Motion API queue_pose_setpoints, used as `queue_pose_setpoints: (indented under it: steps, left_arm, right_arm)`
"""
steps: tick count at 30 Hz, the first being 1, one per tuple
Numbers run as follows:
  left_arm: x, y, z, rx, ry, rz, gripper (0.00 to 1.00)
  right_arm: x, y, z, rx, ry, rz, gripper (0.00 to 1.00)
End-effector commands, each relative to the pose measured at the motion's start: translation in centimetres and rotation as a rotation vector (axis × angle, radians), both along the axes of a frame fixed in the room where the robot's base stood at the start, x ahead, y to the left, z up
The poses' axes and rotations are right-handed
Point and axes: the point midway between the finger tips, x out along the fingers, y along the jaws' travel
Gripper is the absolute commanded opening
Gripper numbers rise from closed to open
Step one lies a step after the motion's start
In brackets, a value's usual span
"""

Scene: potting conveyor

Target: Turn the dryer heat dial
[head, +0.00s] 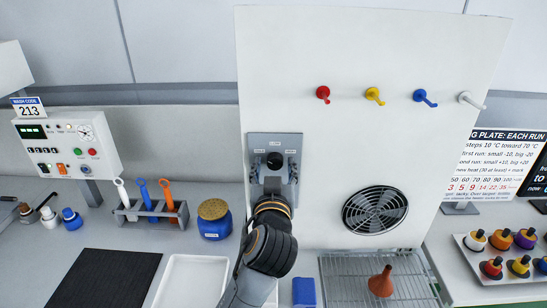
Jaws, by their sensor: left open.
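The dial (275,160) is a round black knob on a grey plate (275,140) with small labels, fixed to the tall white panel. My left arm rises from the bottom of the head view, and my left gripper (274,172) is at the lower part of the plate. It is open, with one finger on each side just below the knob. Whether the fingers touch the knob I cannot tell. The arm hides the lower part of the plate. My right gripper is not in view.
A round black fan grille (375,210) is right of the plate. Coloured pegs (372,95) stick out above it. A blue jar (214,220) and a tool holder (150,210) stand left of the arm.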

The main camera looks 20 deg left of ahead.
Motion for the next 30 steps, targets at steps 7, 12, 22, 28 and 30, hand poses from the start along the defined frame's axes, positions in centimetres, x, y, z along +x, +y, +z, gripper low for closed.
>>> queue_pose_setpoints:
  steps: [7,12,22,28,30]
  left_arm:
    - [-0.1,-0.1,0.0,-0.001,0.000,0.000,0.56]
    - [-0.1,-0.1,0.0,-0.001,0.000,0.000,0.42]
    - [-0.1,0.0,0.0,0.002,0.001,0.001,0.02]
    - [-0.1,-0.1,0.1,0.036,0.011,0.001,0.02]
    - [-0.1,-0.1,0.2,0.063,0.018,0.001,0.02]
  right_arm:
    - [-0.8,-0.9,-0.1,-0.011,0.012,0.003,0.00]
    - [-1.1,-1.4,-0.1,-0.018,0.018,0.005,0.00]
    - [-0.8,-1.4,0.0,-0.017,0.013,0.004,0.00]
    - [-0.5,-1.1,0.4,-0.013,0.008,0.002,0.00]
    - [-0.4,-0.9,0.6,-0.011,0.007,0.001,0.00]
